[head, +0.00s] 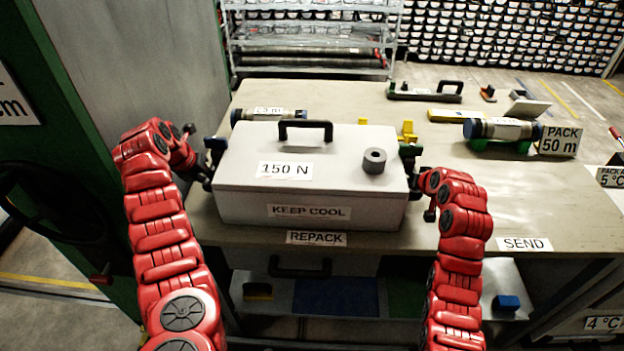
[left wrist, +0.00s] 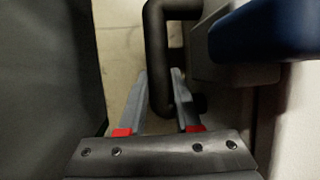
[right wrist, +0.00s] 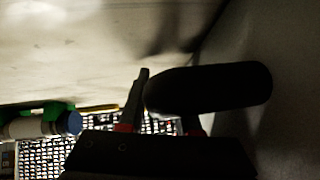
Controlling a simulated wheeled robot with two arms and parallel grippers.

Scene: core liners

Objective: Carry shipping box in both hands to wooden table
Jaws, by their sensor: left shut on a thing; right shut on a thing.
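The shipping box (head: 240,203) is pale grey with a black top handle, a "150 N" label on its lid and "KEEP COOL" on its front. It is level, over the front part of the wooden table (head: 560,215); I cannot tell whether its base touches the top. My left gripper (head: 203,174) is at the box's left end, its fingers shut around a dark side handle (left wrist: 157,50) in the left wrist view. My right gripper (head: 420,188) is at the right end, shut on the other dark handle (right wrist: 215,87), which hides part of its fingers.
Liner tubes (head: 500,129) and (head: 268,115) tubes lie on the table behind the box, with a black-handled tool (head: 425,94) farther back. The table's right front, by the "SEND" label (head: 524,244), is clear. A green-framed cabinet stands left.

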